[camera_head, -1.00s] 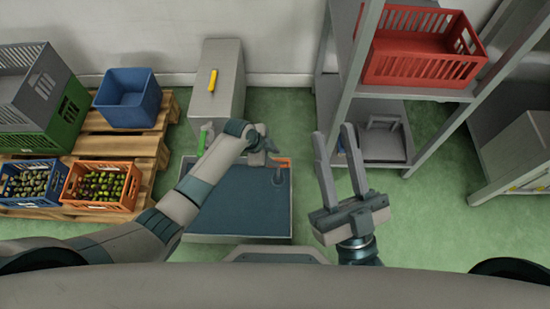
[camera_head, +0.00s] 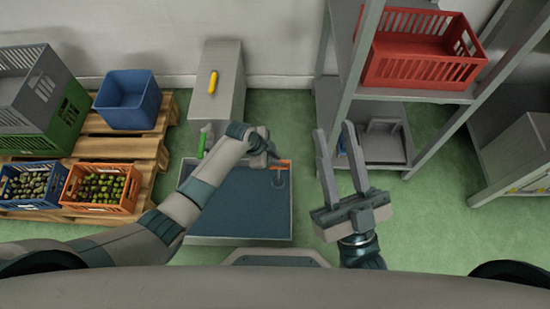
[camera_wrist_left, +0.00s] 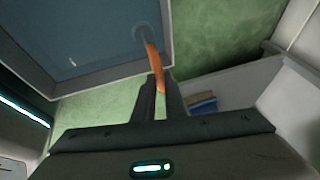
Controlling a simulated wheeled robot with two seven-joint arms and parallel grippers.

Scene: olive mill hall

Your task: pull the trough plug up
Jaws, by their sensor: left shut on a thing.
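The trough (camera_head: 238,241) is a grey-rimmed basin with a dark blue inside, in the middle of the head view. It fills the upper left of the left wrist view (camera_wrist_left: 95,78). The trough plug has an orange handle (camera_head: 283,164) near the trough's far right corner; in the left wrist view the handle (camera_wrist_left: 153,60) rises from a round base inside the trough. My left gripper (camera_head: 274,157) is at the handle, its fingers shut on the handle's end. The fingers also show in the left wrist view (camera_wrist_left: 160,88). My right gripper (camera_head: 334,130) is open and empty, right of the trough.
A grey cabinet (camera_head: 228,85) with a yellow handle stands behind the trough, a green bottle-like thing (camera_head: 202,142) beside it. A pallet (camera_head: 118,146) with crates is at left. A grey shelf rack (camera_head: 352,75) with a red crate (camera_head: 420,55) is at right.

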